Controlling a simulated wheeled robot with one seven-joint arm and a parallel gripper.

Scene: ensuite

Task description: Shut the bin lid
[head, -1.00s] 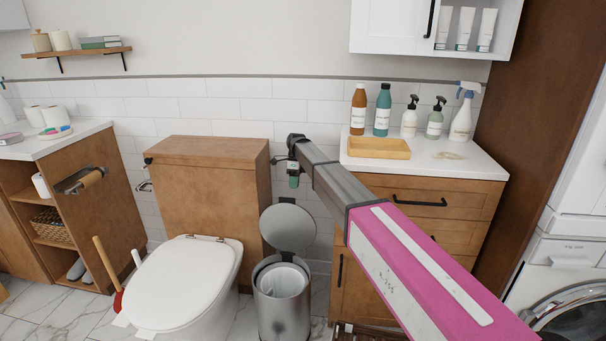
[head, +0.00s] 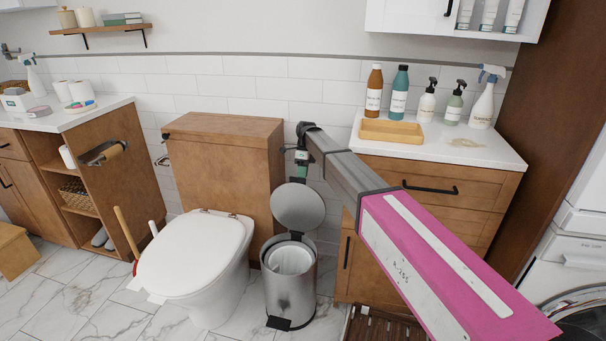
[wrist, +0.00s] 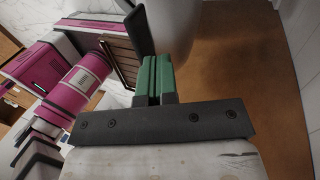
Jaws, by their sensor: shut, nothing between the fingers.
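The metal pedal bin (head: 289,283) stands on the floor between the toilet and the wooden drawer cabinet. Its round grey lid (head: 298,206) is open and stands upright at the back of the rim, with a white liner (head: 290,259) showing inside. My gripper (head: 299,180) hangs just above the top edge of the lid; whether it touches the lid cannot be told. In the wrist view its green fingers (wrist: 153,78) are together with nothing between them. A dark edge and a grey rounded surface lie beyond the fingertips there.
The toilet (head: 195,255) is close on the bin's left. The wooden cabinet (head: 435,190) with bottles and a tray (head: 391,131) on top is on the right. The bin's black pedal (head: 279,323) faces front. Marble floor (head: 70,300) is clear at the front left.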

